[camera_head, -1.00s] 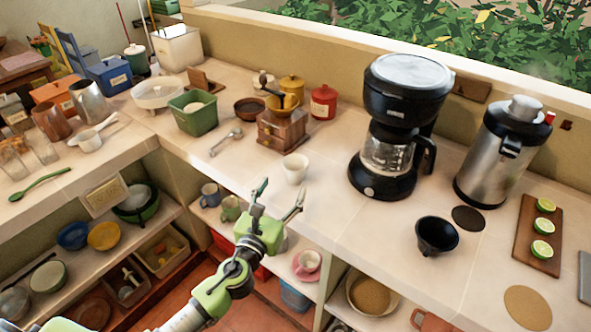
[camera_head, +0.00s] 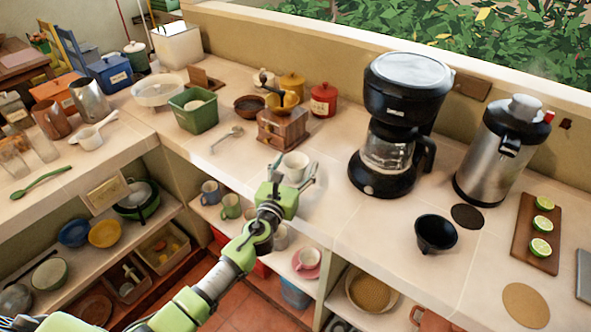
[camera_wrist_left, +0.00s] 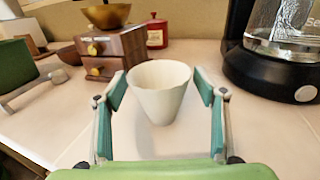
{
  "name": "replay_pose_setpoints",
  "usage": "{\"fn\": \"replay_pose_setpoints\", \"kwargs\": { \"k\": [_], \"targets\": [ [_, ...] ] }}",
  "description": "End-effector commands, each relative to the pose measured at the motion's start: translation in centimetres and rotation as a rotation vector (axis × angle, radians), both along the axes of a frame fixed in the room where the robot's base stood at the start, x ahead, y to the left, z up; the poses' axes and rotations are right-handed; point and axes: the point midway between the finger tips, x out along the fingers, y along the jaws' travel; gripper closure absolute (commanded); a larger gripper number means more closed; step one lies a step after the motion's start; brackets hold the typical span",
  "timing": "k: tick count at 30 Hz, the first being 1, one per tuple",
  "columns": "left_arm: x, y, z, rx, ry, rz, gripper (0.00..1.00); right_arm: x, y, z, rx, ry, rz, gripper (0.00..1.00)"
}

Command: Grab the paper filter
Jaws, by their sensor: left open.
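The paper filter is a white, cup-shaped cone (camera_head: 295,165) standing upright on the counter, in front of the wooden grinder. It also shows in the left wrist view (camera_wrist_left: 160,92), centred between my fingers. My left gripper (camera_head: 294,172) is open with one finger on each side of the filter. In the left wrist view the fingertips (camera_wrist_left: 161,88) stand apart from its walls, with a gap on both sides. The filter's lower part is partly hidden behind the gripper in the head view. My right gripper is not in view.
A wooden grinder (camera_head: 283,128) stands behind the filter, with a red canister (camera_head: 323,101) beyond. A black coffee maker (camera_head: 388,150) stands to the right. A black funnel (camera_head: 436,234) sits farther right. The counter's front edge and lower shelves lie below my arm.

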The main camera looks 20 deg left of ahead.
Motion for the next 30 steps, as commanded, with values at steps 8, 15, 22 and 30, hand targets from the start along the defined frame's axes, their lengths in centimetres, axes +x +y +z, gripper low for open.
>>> {"fn": "replay_pose_setpoints", "kwargs": {
  "k": [8,15,22,30],
  "targets": [
    [0.0,0.0,0.0,0.0,-0.001,0.0,0.64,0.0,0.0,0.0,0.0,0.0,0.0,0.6],
    [0.0,0.0,0.0,0.0,0.0,0.0,0.64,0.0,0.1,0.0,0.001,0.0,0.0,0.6],
    [0.0,0.1,1.0,0.0,-0.002,0.0,0.64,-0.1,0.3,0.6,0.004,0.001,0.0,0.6],
    [-1.2,0.1,5.1,0.003,-0.003,-0.002,0.64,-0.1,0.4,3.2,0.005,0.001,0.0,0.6]
  ]
}}
